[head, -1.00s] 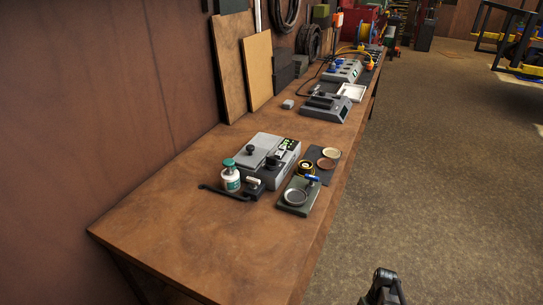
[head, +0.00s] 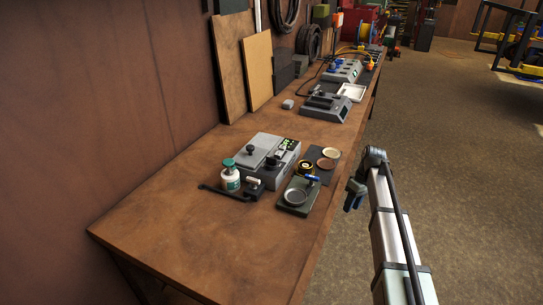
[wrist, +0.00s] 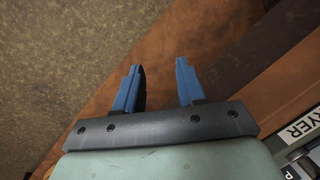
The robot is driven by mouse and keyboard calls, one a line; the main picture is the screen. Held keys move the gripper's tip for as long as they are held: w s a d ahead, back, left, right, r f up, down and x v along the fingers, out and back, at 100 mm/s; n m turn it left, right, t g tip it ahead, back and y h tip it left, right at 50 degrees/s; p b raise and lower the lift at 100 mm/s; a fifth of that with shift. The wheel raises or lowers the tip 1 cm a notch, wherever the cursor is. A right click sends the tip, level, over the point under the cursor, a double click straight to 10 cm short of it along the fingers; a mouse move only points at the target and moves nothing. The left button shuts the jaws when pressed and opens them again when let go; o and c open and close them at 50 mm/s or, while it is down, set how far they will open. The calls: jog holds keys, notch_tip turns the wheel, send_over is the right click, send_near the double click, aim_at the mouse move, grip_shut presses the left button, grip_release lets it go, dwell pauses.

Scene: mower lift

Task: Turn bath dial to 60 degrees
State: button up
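A grey bath unit (head: 265,158) with a lidded top stands on the wooden workbench (head: 180,240). Dark knobs and a small green display (head: 288,143) show on it; which knob is the bath dial is too small to tell. My gripper (head: 352,194) is off the bench's right edge, right of the bath unit and apart from it. In the wrist view, its two blue fingers (wrist: 158,85) are apart with nothing between them. A grey device corner with a label ending in "RYER" (wrist: 300,130) shows at the lower right.
A white bottle with a green cap (head: 230,177) and a black bar (head: 222,192) are in front of the bath unit. A green plate with a round dish (head: 297,196) and a dark mat with small dishes (head: 327,160) lie to its right. The front bench is clear.

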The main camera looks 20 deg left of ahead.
jog(key=w+a+r+n, duration=0.1)
jog(key=w+a+r, duration=0.15)
jog(key=r, duration=0.55)
jog(key=w+a+r+n, duration=0.2)
jog(key=a+r, duration=0.2)
jog(key=r, duration=0.3)
notch_tip(320, 180, up, 15)
jog(key=n+t+h, duration=0.2)
jog(key=n, duration=0.2)
send_over(271, 161)
jog(key=f, duration=1.3)
jog(key=shift+w, duration=0.35)
jog(key=shift+c, duration=0.3)
grip_shut()
